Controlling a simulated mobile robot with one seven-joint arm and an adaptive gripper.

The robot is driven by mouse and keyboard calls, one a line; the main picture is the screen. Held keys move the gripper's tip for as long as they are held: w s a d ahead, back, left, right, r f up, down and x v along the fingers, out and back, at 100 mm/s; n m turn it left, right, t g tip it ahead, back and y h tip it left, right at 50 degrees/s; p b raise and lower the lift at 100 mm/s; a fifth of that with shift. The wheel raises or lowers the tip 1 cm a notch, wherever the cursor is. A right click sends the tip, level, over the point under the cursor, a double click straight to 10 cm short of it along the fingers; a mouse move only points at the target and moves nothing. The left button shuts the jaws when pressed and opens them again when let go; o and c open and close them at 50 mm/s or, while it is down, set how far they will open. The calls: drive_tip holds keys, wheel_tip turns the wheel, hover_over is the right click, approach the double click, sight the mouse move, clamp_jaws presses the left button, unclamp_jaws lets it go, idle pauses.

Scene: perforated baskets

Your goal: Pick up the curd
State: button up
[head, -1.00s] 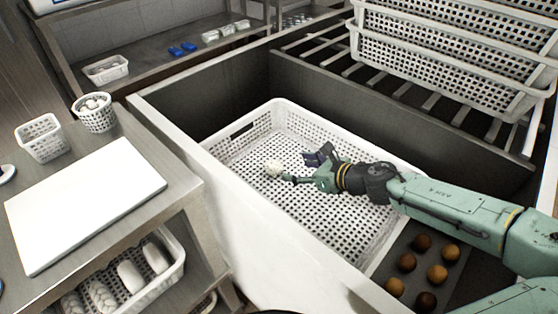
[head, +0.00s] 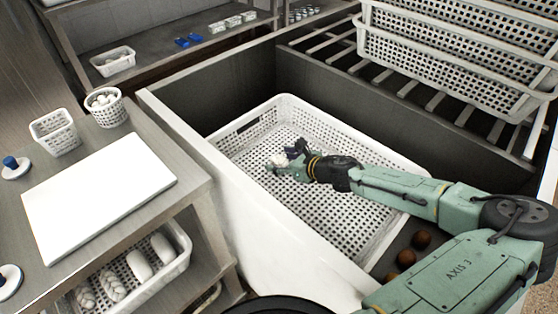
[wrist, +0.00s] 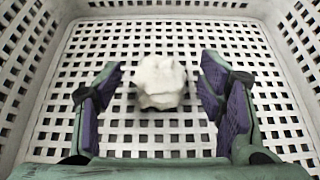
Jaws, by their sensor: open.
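The curd (wrist: 160,82) is a small, lumpy white piece. It lies on the perforated floor of the large white basket (wrist: 215,140), between and slightly beyond the purple-padded fingers of my gripper (wrist: 163,100) in the wrist view. A gap shows on each side of the curd, so the fingers are open and apart from it. In the head view the curd (head: 279,160) is partly hidden by my gripper (head: 286,161), which is low inside the white basket (head: 385,160).
The basket sits in a deep bin (head: 175,118). Several brown balls (head: 421,240) lie to its right, partly behind my arm. Stacked baskets (head: 460,50) rest on a rack at the back right. A white board (head: 95,195) and small baskets (head: 55,132) occupy the left counter.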

sight(282, 159)
drive_tip(key=shift+c, duration=0.3)
drive_tip(key=c, duration=1.1)
drive_tip(key=shift+c, duration=0.2)
wheel_tip(282, 159, up, 10)
drive_tip(key=shift+r+b, duration=0.1)
drive_tip(key=shift+b, duration=0.55)
